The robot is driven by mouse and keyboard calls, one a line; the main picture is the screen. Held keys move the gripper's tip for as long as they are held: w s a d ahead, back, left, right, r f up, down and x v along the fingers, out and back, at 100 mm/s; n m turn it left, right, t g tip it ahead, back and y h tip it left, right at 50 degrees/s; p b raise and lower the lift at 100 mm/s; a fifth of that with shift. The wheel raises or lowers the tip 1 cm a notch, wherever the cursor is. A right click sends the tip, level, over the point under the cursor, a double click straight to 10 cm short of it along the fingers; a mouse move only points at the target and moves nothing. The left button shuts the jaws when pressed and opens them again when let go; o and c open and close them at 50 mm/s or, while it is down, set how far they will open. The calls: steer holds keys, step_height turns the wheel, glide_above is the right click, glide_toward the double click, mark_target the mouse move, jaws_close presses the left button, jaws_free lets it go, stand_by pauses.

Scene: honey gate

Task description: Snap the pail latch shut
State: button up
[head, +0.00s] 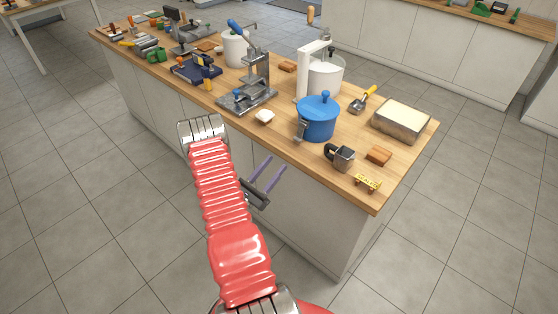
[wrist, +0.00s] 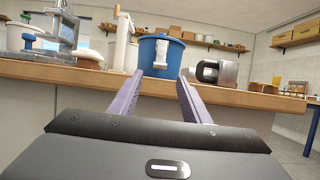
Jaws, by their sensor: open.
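The blue lidded pail (head: 318,122) stands upright near the bench's front edge. Its grey metal latch (head: 301,130) is on the side facing me and seems to stand out from the wall. In the wrist view, the pail (wrist: 148,54) is straight ahead, with the pale latch (wrist: 161,58) almost centred between my fingers. I cannot tell exactly how the latch sits against the lid. My gripper (head: 277,162) has two purple fingers, apart and empty, in front of the bench and short of the pail. It also shows in the wrist view (wrist: 161,75), below the latch.
A dark-handled metal cup (head: 342,158) stands right of the pail, beside a brown block (head: 379,156) and a yellow sign (head: 368,182). The wooden bench edge (wrist: 240,97) lies ahead of my fingers.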

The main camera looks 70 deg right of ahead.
steer(key=shift+w+a+f, duration=0.1)
steer(key=shift+a, duration=0.15)
